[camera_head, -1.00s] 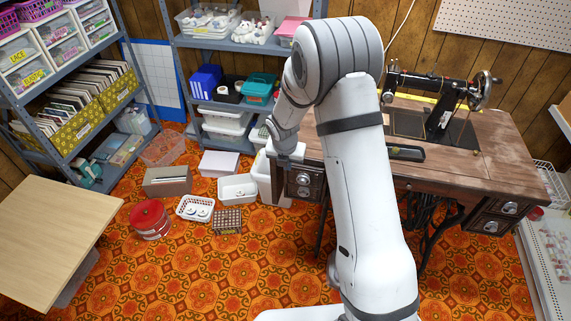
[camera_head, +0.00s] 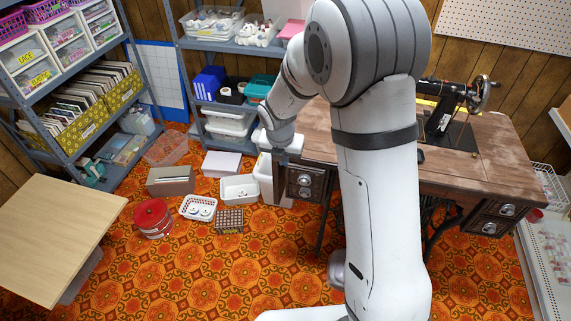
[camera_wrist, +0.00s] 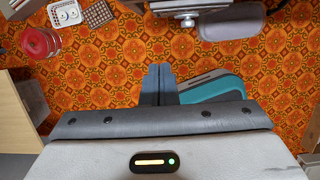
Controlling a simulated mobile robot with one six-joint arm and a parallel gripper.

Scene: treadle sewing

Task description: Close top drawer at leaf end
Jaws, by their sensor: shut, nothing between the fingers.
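The sewing table (camera_head: 460,180) stands at the right in the head view, with small dark drawers at both ends. The upper drawer (camera_head: 300,177) at its left end has a bright metal pull, with a second drawer (camera_head: 304,192) below it. I cannot tell how far the upper drawer stands out. In the wrist view my gripper (camera_wrist: 158,75) is shut and empty over the patterned floor. A dark front with a metal pull (camera_wrist: 188,18) shows ahead, apart from the fingertips.
White bins (camera_head: 238,188), a grey box (camera_head: 170,181) and a red tub (camera_head: 152,217) stand on the floor left of the table. A light wooden tabletop (camera_head: 60,235) is at the far left. Orange floor (camera_head: 220,275) is clear in front.

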